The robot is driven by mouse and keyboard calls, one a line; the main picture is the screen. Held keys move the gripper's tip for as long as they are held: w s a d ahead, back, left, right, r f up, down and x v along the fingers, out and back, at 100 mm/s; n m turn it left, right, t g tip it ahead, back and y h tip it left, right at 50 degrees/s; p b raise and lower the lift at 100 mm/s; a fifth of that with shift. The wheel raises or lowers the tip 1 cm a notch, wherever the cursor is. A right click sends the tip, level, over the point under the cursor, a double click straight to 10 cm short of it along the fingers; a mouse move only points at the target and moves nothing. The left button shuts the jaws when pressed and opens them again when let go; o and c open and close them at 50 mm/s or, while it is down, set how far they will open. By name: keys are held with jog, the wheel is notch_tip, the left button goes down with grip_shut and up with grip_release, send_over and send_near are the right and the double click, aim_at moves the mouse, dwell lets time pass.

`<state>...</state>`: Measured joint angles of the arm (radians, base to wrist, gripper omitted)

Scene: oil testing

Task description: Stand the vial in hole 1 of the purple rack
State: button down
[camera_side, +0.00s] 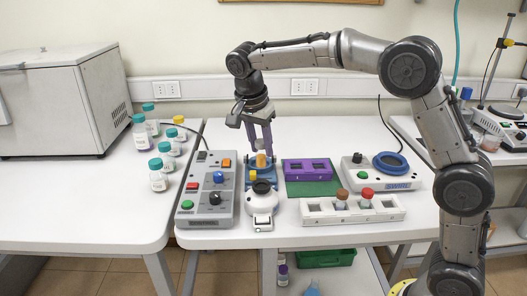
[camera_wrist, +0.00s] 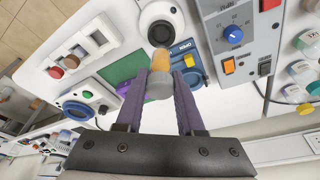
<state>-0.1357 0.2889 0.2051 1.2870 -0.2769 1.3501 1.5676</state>
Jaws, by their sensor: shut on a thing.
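My gripper (camera_side: 261,150) points down with its purple fingers shut on a vial (camera_side: 261,159) with orange contents. In the wrist view the vial (camera_wrist: 160,63) sits between the fingertips, its grey cap end toward my gripper. It is at or just above a blue device (camera_side: 250,182); I cannot tell whether they touch. The purple rack (camera_side: 307,163) lies to the right of my gripper on a green mat (camera_side: 312,188), with openings in its top. In the wrist view my left finger partly hides the rack. I cannot read any hole number.
A white round device (camera_side: 262,205) stands in front of the blue device. A grey control box (camera_side: 209,190) is to the left. A white rack (camera_side: 385,212) holds brown- and red-capped vials. A white instrument with a blue ring (camera_side: 391,164) stands right. Several capped bottles (camera_side: 158,178) are far left.

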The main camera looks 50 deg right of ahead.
jog(key=shift+f+n, duration=0.3)
jog(key=shift+n, duration=0.1)
jog(key=s+d+r+m, duration=0.1)
jog(key=s+d, duration=1)
jog(key=d, duration=0.3)
send_over(307, 170)
jog(key=a, duration=0.2)
notch_tip(307, 170, down, 4)
jog(key=shift+w+d+f, duration=0.3)
jog(key=shift+w+f, duration=0.35)
jog(key=shift+f, duration=0.8)
jog(key=shift+w+d+f, duration=0.35)
jog(key=shift+w+f, duration=0.35)
jog(key=shift+f, duration=0.75)
jog(key=shift+w+d+f, duration=0.3)
jog(key=shift+w+f, duration=0.35)
jog(key=shift+f, duration=0.8)
jog(key=shift+f, duration=0.15)
